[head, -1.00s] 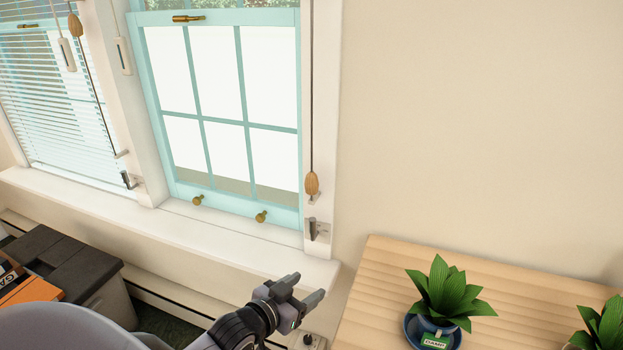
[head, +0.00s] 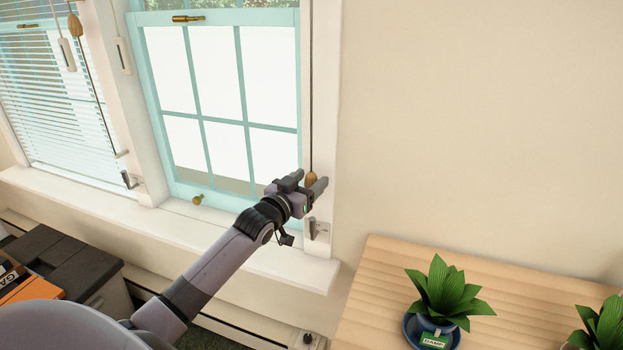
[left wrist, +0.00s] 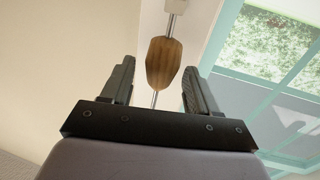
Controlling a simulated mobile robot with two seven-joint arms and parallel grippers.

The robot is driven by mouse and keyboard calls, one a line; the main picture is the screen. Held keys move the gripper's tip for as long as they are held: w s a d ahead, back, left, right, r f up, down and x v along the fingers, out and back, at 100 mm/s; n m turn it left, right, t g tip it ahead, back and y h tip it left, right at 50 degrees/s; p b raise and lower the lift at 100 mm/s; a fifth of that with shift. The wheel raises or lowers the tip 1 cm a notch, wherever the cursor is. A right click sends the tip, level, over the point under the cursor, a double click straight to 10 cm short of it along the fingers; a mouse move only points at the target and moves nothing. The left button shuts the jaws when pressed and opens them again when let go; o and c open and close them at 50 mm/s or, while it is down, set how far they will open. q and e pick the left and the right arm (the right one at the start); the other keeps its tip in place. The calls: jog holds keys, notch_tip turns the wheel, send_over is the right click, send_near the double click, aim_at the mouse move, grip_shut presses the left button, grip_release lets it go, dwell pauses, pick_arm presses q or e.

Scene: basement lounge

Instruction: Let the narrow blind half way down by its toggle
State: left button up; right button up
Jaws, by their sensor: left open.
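A wooden toggle (head: 311,178) hangs on a thin dark cord (head: 312,110) along the right frame of the right window (head: 218,110). My left gripper (head: 306,184) is open at the toggle, which partly hides behind the fingers. In the left wrist view the toggle (left wrist: 164,62) shows between the two open fingers (left wrist: 160,85), with a gap on each side. No blind slats show across the visible part of the right window. My right gripper is not in view.
A cleat-like fitting (head: 318,229) sits on the frame just below my gripper. The left window has a lowered slatted blind (head: 50,100) and another toggle (head: 75,26). A wooden table (head: 385,275) with potted plants (head: 440,295) stands at the lower right. The white sill (head: 290,266) runs below.

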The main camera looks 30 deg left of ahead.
pick_arm(q)
jog(key=shift+w, duration=0.75)
grip_shut()
